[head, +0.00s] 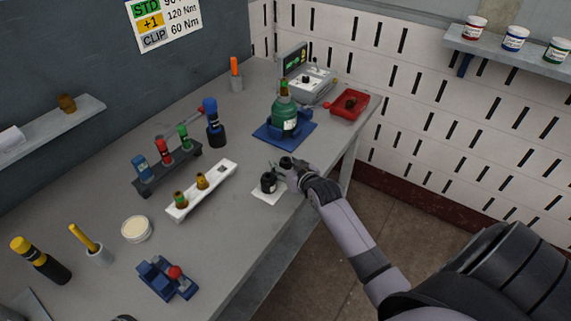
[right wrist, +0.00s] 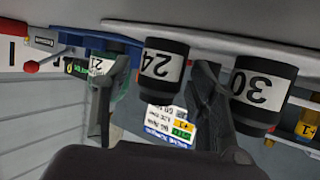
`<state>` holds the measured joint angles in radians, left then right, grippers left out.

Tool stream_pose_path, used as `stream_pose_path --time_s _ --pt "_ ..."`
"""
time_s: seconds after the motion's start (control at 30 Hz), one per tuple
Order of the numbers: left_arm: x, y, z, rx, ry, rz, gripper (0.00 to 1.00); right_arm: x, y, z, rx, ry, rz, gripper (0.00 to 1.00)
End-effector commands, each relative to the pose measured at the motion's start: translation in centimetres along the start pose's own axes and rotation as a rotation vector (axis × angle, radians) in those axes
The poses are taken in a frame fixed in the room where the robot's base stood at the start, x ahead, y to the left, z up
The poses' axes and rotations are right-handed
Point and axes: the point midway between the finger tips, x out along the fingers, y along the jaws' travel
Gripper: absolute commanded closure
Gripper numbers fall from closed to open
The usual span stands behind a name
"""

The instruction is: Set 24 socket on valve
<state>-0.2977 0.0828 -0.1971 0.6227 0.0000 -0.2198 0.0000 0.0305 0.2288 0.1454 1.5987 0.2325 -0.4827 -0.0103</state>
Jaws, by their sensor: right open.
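The black 24 socket (right wrist: 166,62), with its white number label, stands between the spread fingers of my right gripper (right wrist: 155,105) in the right wrist view, which looks upside down. In the head view the 24 socket (head: 286,162) is partly hidden by my right gripper (head: 285,172), which is open at the bench's right edge. The green valve (head: 284,113), with a white label, stands upright in a blue base (head: 268,136) farther back.
The black 30 socket (right wrist: 264,90) stands close beside one right finger; it is also in the head view (head: 268,182), by a white pad (head: 266,196). A white rack (head: 218,181), a dark tool rack (head: 150,185) and a red tray (head: 349,104) are on the bench.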

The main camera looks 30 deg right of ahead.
Motion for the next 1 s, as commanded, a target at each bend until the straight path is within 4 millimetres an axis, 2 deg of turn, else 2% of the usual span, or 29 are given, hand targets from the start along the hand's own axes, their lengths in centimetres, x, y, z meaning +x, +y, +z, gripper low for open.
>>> stream_pose_path --time_s 0.33,1.0 --pt "-0.06 0.68 0.16 0.002 -0.003 0.008 0.60 0.58 0.00 0.05 -0.001 0.000 0.000 0.48" --pt "-0.07 0.39 0.40 0.002 -0.007 0.005 0.60 0.55 0.02 0.04 -0.001 0.000 0.000 0.93"
